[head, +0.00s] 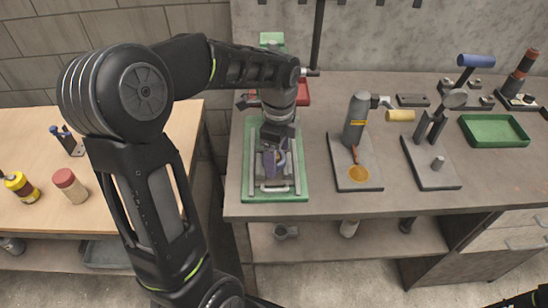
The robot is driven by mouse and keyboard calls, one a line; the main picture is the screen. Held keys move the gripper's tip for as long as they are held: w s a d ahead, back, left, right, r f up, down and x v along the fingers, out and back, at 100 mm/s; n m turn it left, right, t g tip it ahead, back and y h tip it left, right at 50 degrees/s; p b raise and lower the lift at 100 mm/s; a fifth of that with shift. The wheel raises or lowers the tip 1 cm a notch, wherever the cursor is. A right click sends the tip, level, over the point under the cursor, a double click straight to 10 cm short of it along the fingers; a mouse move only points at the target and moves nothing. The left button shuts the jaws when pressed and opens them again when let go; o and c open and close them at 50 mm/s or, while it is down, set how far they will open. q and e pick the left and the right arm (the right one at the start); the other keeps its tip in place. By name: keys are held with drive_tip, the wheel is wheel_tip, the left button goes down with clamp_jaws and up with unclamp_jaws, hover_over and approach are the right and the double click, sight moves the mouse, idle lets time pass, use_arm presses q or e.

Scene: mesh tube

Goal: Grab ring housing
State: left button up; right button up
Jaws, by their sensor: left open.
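My left gripper (272,160) points down over a green-edged fixture (248,180) on the grey workbench. Its jaws are open. A small grey ring-shaped part (281,159), which looks like the ring housing, shows right at the fingers, partly hidden by them. I cannot tell whether the fingers touch it. The fixture has a grey plate with metal rails and a silver handle (274,189) at its front.
Right of the fixture stand a grey cylinder tool (356,120) on a dark plate and a clamp stand (430,125). A green tray (494,130) lies further right. A wooden table (105,222) at left holds a red-capped jar (70,185) and a yellow bottle (20,186).

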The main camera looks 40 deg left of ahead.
idle(0.5)
use_arm(q)
clamp_jaws()
idle(0.7)
